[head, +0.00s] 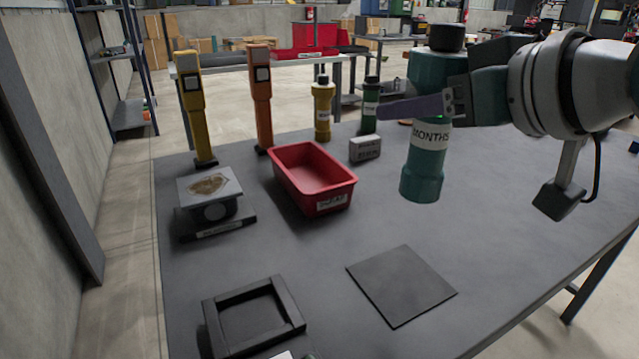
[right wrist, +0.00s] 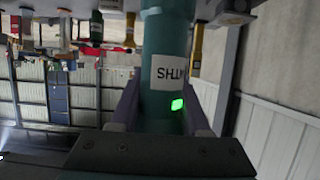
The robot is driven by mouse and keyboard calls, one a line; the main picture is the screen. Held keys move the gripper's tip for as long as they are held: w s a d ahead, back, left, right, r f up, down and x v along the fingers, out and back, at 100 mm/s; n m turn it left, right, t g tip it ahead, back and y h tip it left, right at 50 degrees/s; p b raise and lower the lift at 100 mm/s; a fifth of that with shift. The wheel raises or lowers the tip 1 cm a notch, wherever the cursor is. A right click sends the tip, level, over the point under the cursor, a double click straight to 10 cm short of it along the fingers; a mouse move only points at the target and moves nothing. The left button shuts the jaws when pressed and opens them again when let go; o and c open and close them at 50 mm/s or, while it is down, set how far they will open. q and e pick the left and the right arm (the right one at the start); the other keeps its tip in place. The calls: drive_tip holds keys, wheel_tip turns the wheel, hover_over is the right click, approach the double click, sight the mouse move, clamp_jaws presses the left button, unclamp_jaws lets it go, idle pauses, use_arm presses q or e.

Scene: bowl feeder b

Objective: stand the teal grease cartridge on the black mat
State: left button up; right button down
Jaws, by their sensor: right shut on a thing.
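The teal grease cartridge (head: 423,175) has a black cap and a white label reading "MONTHS". My right gripper (head: 415,106) is shut on its upper body and holds it upright above the table, behind the black mat in the head view. In the right wrist view the cartridge (right wrist: 168,50) stands between the two fingers of my right gripper (right wrist: 165,115). The black mat (head: 401,284) lies flat and empty on the front middle of the table. My left gripper is not in view.
A red bin (head: 313,178), a scale-like stand (head: 210,192) and a black square frame (head: 253,315) are on the left. Yellow (head: 322,108) and green (head: 370,105) cartridges stand behind, near a small white block (head: 365,148). The table's right side is clear.

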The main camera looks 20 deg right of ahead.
drive_tip(key=shift+f+b, duration=2.15)
drive_tip(key=shift+f, duration=4.85)
drive_tip(key=shift+f, duration=0.15)
drive_tip(key=shift+c, duration=1.9)
unclamp_jaws()
